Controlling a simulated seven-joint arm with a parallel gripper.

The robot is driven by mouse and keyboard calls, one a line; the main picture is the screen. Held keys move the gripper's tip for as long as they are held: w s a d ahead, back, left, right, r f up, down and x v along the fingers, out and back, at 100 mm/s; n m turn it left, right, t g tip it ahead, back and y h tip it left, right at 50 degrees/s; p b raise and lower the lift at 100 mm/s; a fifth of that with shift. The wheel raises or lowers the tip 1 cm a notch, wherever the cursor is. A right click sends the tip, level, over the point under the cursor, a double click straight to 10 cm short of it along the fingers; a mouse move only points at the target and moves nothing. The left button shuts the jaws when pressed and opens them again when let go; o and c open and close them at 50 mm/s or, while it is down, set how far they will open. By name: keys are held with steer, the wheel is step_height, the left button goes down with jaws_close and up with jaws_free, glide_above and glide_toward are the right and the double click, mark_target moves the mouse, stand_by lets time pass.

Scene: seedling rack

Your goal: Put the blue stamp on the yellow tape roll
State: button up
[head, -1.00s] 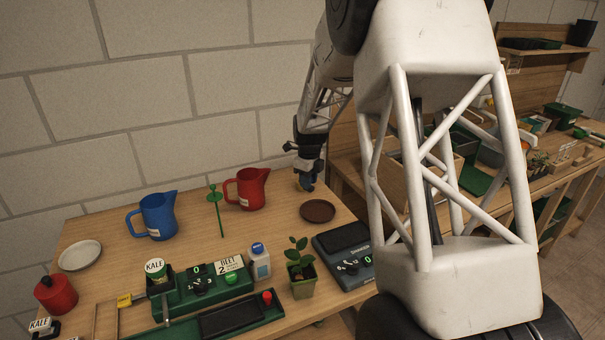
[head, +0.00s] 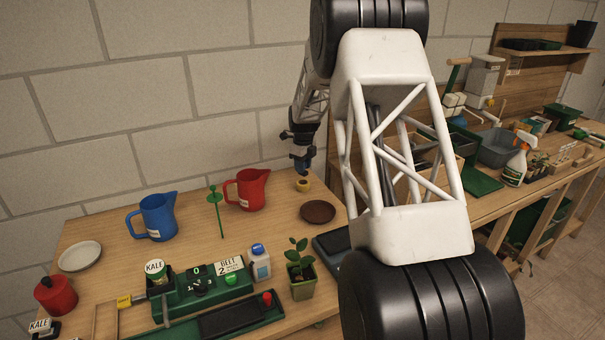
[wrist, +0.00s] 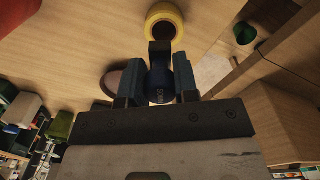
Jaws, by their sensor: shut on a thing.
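The yellow tape roll (head: 303,185) lies on the table near its back right edge, and it also shows at the top of the wrist view (wrist: 154,13). My gripper (head: 303,166) is above the tape roll, with a gap between them in the head view. It is shut on the blue stamp (wrist: 158,84), which shows dark blue between the fingers in the wrist view. The fingers hide part of the stamp. From these views I cannot tell whether the stamp is centred over the roll.
A red jug (head: 251,190) stands left of the tape roll. A brown saucer (head: 318,211) lies in front of it. A blue jug (head: 157,217), a potted plant (head: 300,278) and a white bottle (head: 260,263) stand farther off. The wall is close behind.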

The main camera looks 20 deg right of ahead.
steer(key=shift+w+d, duration=0.1)
steer(key=shift+w, duration=0.2)
steer(key=shift+f, duration=1.7)
steer(key=shift+f, duration=0.15)
steer(key=o, duration=0.9)
step_height(320, 180, up, 12)
steer(key=shift+r, duration=0.15)
